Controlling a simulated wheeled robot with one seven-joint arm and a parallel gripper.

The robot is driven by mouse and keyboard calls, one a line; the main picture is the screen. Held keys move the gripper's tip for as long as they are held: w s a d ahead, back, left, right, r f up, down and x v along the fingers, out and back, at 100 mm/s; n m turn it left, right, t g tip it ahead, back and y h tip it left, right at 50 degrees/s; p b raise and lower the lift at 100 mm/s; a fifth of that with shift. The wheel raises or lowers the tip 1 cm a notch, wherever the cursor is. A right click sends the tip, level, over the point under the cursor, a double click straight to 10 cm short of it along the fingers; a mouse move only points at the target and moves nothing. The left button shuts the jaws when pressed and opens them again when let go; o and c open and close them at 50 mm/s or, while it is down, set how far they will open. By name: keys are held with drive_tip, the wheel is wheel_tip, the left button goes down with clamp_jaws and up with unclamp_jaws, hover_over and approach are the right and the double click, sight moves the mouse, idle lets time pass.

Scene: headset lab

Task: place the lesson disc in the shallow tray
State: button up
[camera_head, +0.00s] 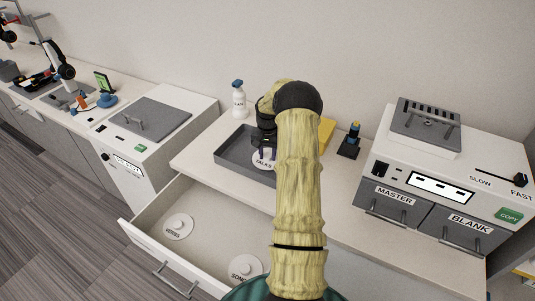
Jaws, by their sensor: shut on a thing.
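My gripper (267,151) points down over the shallow tray (232,152), a dark grey tray on the counter. It is shut on a white disc (264,160) whose label seems to read "TALKS". The disc is over or inside the tray; I cannot tell whether it touches the floor of the tray. My arm hides the tray's right part. Two more white discs with raised knobs lie in the open drawer (150,208): one (178,227) with a label too small to read surely, and one (245,268) marked "SONGS", partly cut off by my arm. No label clearly reads "lesson".
A white spray bottle (238,100) stands behind the tray. A yellow object (326,133) and a small dark stand (350,141) are right of my arm. A copier with "MASTER" and "BLANK" drawers (395,197) stands at right. A white lidded machine (150,140) stands at left.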

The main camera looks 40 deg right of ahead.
sight(267, 156)
drive_tip(key=shift+f, duration=0.3)
drive_tip(key=shift+d+f, duration=0.1)
drive_tip(key=shift+f, duration=0.05)
drive_tip(key=o, duration=1)
drive_tip(key=shift+c, duration=0.2)
wheel_tip(267, 156, up, 12)
drive_tip(key=b, duration=0.2)
drive_tip(key=shift+r, duration=0.2)
drive_tip(key=shift+w, duration=0.1)
